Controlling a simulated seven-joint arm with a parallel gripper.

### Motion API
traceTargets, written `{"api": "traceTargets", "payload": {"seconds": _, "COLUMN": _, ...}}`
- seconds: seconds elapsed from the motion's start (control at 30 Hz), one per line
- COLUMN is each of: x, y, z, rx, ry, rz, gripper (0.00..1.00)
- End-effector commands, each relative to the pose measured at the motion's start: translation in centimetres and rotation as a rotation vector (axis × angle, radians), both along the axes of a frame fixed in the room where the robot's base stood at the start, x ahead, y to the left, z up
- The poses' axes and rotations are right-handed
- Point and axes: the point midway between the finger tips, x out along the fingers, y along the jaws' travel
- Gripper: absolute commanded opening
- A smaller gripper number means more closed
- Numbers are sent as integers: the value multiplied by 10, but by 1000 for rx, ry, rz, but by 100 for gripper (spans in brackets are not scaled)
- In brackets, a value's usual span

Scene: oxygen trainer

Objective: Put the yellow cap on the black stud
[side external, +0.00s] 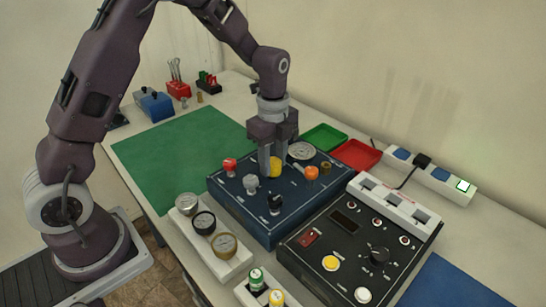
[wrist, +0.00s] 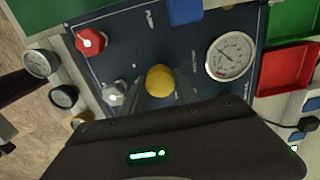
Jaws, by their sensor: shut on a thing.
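The round yellow cap (side external: 275,168) is between the fingers of my gripper (side external: 271,172), which is shut on it over the dark blue panel (side external: 240,215). The cap also shows in the wrist view (wrist: 160,80), at the fingertips. I cannot tell whether its underside touches the panel. A black upright piece (side external: 274,202), which looks like the black stud, stands near the panel's front edge, nearer the camera than my gripper. I do not see it in the wrist view, where my gripper body covers the lower part.
A black control box (side external: 340,262) stands beside the panel. The green mat (side external: 180,145) is clear.

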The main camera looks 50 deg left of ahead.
Motion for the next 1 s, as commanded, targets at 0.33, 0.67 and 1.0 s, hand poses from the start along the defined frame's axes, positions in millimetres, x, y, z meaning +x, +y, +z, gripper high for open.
{"api": "traceTargets", "payload": {"seconds": 0.33, "x": 0, "y": 0, "z": -10, "rx": 1, "ry": 1, "rz": 0, "gripper": 0}}
{"api": "traceTargets", "payload": {"seconds": 0.67, "x": 0, "y": 0, "z": -16, "rx": 1, "ry": 0, "rz": -1, "gripper": 59}}
{"api": "traceTargets", "payload": {"seconds": 1.0, "x": 1, "y": 0, "z": -12, "rx": 0, "ry": -2, "rz": -1, "gripper": 61}}
